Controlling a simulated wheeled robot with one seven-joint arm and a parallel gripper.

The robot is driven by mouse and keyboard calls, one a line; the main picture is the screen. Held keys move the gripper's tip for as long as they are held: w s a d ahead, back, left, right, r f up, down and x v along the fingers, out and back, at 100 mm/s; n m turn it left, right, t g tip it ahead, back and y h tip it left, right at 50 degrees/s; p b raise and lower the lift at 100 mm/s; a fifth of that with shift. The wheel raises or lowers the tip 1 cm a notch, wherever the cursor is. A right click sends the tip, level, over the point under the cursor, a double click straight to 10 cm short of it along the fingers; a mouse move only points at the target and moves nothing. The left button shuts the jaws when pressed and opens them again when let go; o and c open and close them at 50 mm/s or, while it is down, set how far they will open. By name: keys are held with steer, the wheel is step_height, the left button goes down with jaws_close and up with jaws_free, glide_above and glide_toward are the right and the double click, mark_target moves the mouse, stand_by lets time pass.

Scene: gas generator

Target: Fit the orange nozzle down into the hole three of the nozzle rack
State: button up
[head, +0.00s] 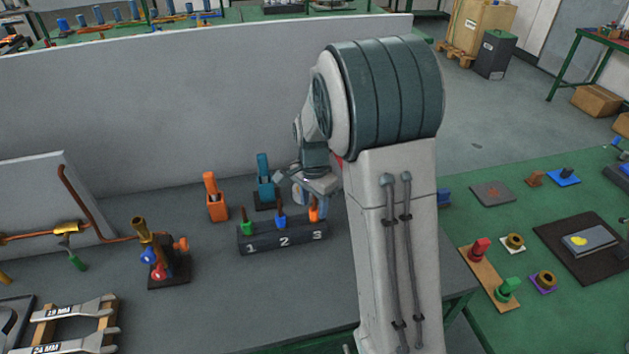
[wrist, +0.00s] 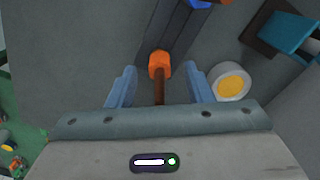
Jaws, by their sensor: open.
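The nozzle rack (head: 268,241) is a dark block marked 1, 2 and 3. The orange nozzle (head: 315,213) stands at the rack's place three and looks upright; how deep it sits cannot be told. A green nozzle (head: 247,227) is at one and a blue nozzle (head: 281,219) at two. My gripper (head: 304,196) is just above the rack's right end. In the wrist view my gripper (wrist: 160,88) is open, its pale blue fingers on either side of the orange nozzle's brown stem (wrist: 159,92), with gaps on both sides. The nozzle's orange body (wrist: 159,64) lies just beyond the fingertips.
An orange holder (head: 216,205) and a blue holder (head: 264,190) stand behind the rack. A dark fixture with a brass pipe (head: 167,267) stands to its left. A round white piece with a yellow centre (wrist: 230,83) is close beside the right finger. The bench in front is clear.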

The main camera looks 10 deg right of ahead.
step_height(320, 180, up, 12)
steer(key=shift+b, duration=0.4)
steer(key=s+n+t, duration=0.3)
steer(key=s+n, duration=0.9)
steer(key=s, duration=1)
steer(key=shift+d+f, duration=0.15)
steer(key=shift+d, duration=0.05)
